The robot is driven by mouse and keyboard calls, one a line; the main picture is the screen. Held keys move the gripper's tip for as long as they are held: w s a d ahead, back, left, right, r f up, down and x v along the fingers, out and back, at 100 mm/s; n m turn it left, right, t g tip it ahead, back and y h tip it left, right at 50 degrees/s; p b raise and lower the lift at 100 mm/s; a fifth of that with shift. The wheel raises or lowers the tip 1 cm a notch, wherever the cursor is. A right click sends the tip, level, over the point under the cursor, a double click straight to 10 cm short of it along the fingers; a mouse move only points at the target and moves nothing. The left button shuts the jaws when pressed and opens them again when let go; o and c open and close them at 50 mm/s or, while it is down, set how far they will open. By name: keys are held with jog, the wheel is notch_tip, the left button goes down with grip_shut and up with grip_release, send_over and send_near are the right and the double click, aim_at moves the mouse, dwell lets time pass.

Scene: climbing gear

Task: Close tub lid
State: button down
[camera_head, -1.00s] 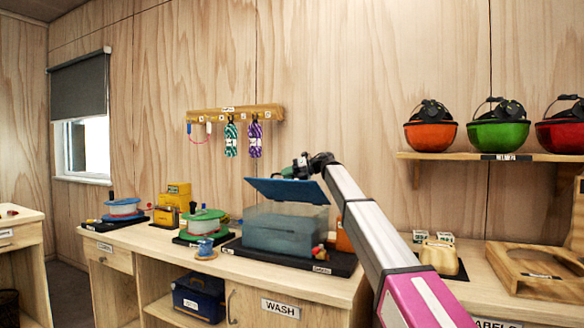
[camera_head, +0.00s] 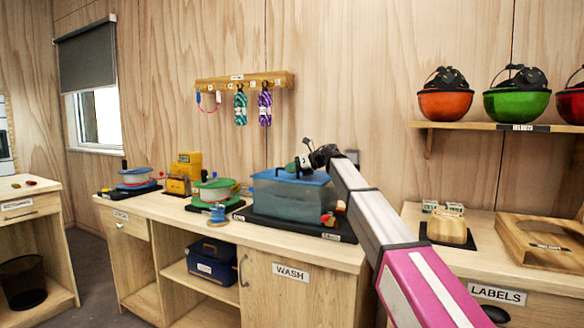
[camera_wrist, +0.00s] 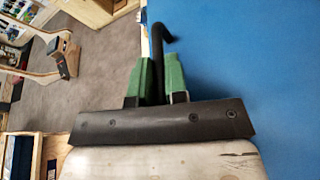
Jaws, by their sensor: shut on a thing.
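The tub (camera_head: 290,203) is a translucent blue-grey box on a black mat on the wash counter. Its blue lid (camera_head: 272,176) lies nearly flat over the top in the head view. My gripper (camera_head: 296,166) is at the lid's upper side, near its back edge. In the wrist view the blue lid (camera_wrist: 250,75) fills the right side. There the green fingers of my gripper (camera_wrist: 154,85) are close together on a black hooked handle (camera_wrist: 160,40) beside the lid. The gripper partly hides the lid's far edge in the head view.
Small coloured items (camera_head: 328,219) lie at the tub's right front corner. Coloured helmets (camera_head: 445,103) sit on a shelf at right.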

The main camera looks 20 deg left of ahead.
jog(key=shift+s+f, duration=0.25)
jog(key=shift+f, duration=0.05)
jog(key=c, duration=1.2)
grip_release()
jog(key=shift+o, duration=0.2)
jog(key=shift+w+r, duration=0.1)
jog(key=shift+d+r, duration=0.1)
jog(key=shift+d, duration=0.2)
notch_tip(320, 180, up, 4)
send_over(315, 180)
jog(key=shift+s+d, duration=0.15)
jog(key=shift+s, duration=0.2)
jog(key=shift+f, duration=0.2)
